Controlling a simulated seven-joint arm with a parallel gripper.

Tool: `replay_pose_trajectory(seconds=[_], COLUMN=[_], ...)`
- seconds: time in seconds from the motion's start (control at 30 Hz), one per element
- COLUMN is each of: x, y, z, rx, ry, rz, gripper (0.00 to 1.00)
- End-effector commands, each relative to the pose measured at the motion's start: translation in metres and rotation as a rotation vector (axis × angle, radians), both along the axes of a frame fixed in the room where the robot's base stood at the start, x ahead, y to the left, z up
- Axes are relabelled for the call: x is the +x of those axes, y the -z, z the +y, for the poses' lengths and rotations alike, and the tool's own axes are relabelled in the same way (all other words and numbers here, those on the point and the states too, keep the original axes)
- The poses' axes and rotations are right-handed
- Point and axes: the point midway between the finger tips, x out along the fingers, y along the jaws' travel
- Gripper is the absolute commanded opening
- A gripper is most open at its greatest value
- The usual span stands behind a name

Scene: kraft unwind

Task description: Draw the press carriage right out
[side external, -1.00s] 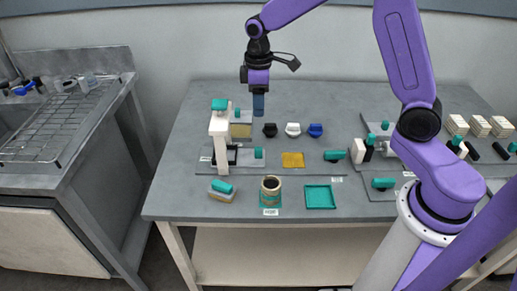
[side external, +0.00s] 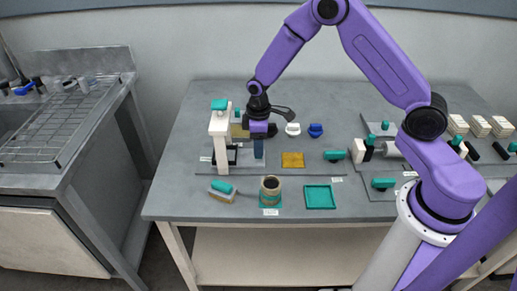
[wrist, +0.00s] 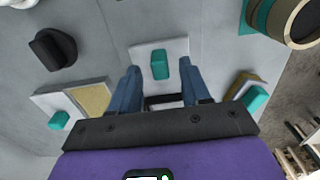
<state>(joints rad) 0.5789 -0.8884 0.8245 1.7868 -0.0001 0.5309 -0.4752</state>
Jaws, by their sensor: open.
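The press (side external: 219,139) is a white upright with a teal top, at the left of the table in the side view. Its low carriage is at its right foot. In the wrist view the carriage shows as a pale plate (wrist: 146,49) with a teal handle (wrist: 160,66). My gripper (side external: 258,156) points down over the handle and hides it in the side view. In the wrist view the open blue fingers of my gripper (wrist: 160,72) lie either side of the handle. I cannot tell whether the fingertips are down around it or just above.
A yellow pad (side external: 292,160) lies right of my gripper. White (side external: 293,129) and blue (side external: 315,130) knobs sit behind. More fixtures stand at right.

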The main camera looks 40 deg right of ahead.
Motion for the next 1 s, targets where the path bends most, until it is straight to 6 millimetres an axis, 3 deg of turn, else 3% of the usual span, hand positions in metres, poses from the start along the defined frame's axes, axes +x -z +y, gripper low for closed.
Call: replay_pose_trajectory(seconds=[0.2,0.57,0.73,1.0], x=[0.000,0.000,0.000,-0.003], y=[0.020,0.024,0.024,0.024], z=[0.000,0.000,0.000,-0.003], rx=[0.000,0.000,0.001,0.000], ry=[0.000,0.000,0.000,0.000], rz=[0.000,-0.001,-0.001,0.000], gripper=[0.47,0.47,0.00,0.00])
